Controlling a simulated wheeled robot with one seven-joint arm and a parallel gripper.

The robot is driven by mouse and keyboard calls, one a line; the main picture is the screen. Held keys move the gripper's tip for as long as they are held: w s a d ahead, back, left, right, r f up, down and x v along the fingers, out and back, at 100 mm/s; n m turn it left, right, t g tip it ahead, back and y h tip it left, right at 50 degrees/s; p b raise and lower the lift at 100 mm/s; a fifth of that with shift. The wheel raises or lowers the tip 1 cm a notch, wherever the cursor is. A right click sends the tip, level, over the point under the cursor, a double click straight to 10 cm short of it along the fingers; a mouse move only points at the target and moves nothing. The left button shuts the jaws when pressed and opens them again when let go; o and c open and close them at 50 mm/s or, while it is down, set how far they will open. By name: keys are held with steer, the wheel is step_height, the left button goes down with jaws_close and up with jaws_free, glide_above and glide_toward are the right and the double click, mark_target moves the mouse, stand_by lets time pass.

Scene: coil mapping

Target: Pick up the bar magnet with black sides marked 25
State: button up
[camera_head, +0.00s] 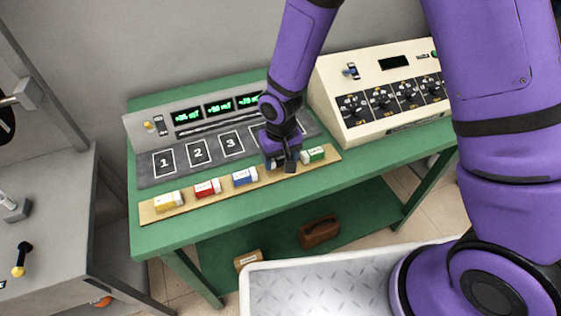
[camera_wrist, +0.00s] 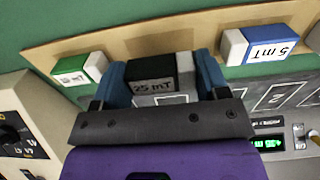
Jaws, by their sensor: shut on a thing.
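The bar magnet with black sides marked "25 mT" (camera_wrist: 153,75) sits between the two blue fingers of my gripper (camera_wrist: 165,82) in the wrist view. One end of it is white. In the head view my gripper (camera_head: 283,160) is over the wooden strip, between the blue and the green magnets, and mostly hides the black one. My gripper is shut on the black magnet. I cannot tell whether the magnet touches the strip or is just above it.
A blue magnet marked 5 mT (camera_wrist: 262,44) and a green magnet (camera_wrist: 80,68) lie on either side along the wooden strip (camera_head: 218,194). Red (camera_head: 207,188) and yellow (camera_head: 168,201) magnets lie further left. Numbered pads (camera_head: 198,153) and a cream console (camera_head: 385,85) stand behind.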

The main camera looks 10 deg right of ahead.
steer(key=s+a+r, duration=0.2)
steer(key=s, duration=1.3)
steer(key=shift+s+r, duration=0.25)
steer(key=shift+s, duration=0.15)
